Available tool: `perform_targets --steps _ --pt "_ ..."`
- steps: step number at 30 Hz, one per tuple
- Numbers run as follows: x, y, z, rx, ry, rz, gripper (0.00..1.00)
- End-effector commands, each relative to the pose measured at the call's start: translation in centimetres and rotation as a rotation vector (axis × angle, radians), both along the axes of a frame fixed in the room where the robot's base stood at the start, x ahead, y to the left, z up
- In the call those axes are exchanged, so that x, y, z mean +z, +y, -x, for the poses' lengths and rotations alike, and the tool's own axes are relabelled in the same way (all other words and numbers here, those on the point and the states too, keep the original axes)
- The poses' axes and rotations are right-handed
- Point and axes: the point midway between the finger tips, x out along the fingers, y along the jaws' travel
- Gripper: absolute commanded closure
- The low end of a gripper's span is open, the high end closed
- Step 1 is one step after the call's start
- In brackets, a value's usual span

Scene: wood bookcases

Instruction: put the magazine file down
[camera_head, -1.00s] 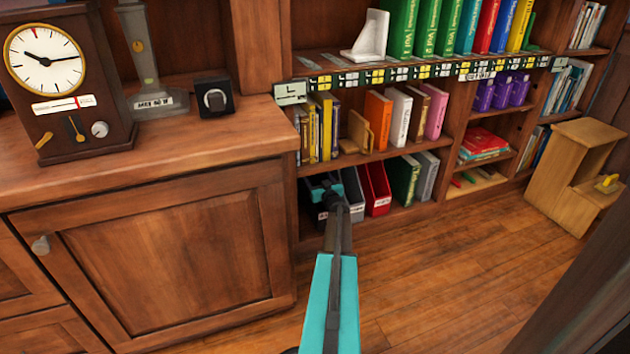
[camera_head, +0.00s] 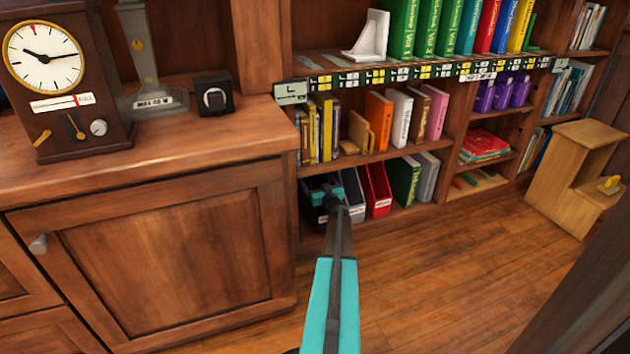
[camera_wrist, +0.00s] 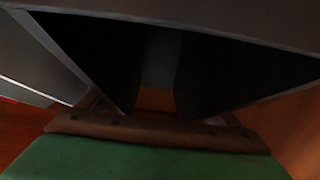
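A dark magazine file (camera_head: 309,213) stands at the left end of the bottom shelf, in the head view. My gripper (camera_head: 322,187) reaches into that bay and overlaps the file, hiding much of it. In the wrist view, dark surfaces and a grey edge fill the space in front of my gripper. The fingertips do not show clearly, so I cannot tell whether they are closed on the file or apart.
A grey file (camera_head: 353,190) and a red file (camera_head: 377,190) stand close on the right, then green and grey books. The bay's left side is the cabinet (camera_head: 170,250). A shelf board with books (camera_head: 377,120) is above. The wooden floor (camera_head: 450,270) in front is clear.

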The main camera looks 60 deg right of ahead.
Motion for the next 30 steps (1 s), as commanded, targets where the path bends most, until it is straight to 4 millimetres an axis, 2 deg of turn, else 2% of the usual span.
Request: perform_targets --steps 13,30 --pt "0.5 0.0 0.0 0.000 0.000 0.000 0.15" --pt "0.5 4.1 5.4 -0.001 0.000 -0.001 0.15"
